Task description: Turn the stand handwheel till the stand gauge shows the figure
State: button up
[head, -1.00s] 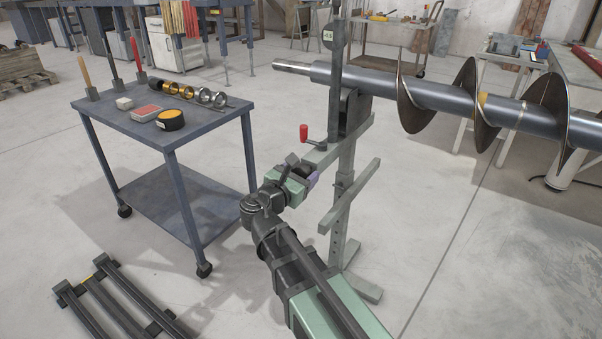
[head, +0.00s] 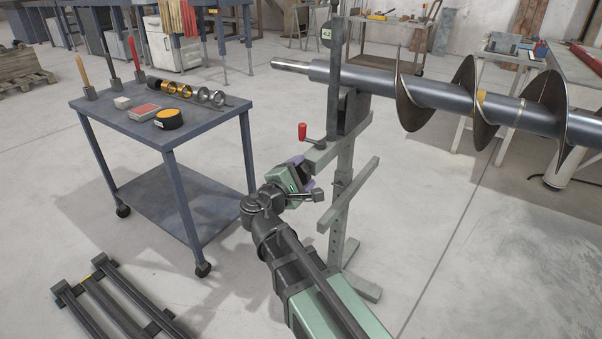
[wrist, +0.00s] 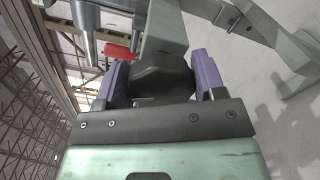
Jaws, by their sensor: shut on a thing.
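The stand (head: 343,190) is a grey steel post with side arms, holding the shaft end of a large auger. The stand gauge (head: 326,35) is a small dark round plate with a pale window high on the stand; its figure is too small to read surely. My gripper (head: 307,172) is at the stand's side, just below a red-handled crank. In the wrist view, its purple fingers are shut on a black lobed knob (wrist: 160,75), which looks like the stand handwheel. The head view mostly hides this knob behind the gripper.
The red crank handle (head: 302,131) is close above my gripper. The auger (head: 440,95) extends right from the stand. A blue-grey cart (head: 205,137) with tools, rings and a yellow-topped tape stands left. Dark rails (head: 110,297) lie on the floor at lower left.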

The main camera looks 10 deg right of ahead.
jog(key=m, duration=0.5)
jog(key=shift+f, duration=0.15)
jog(key=shift+m, duration=0.3)
jog(key=o, duration=0.9)
jog(key=shift+c, duration=0.2)
jog(key=v, duration=1)
jog(key=shift+s+a, duration=0.3)
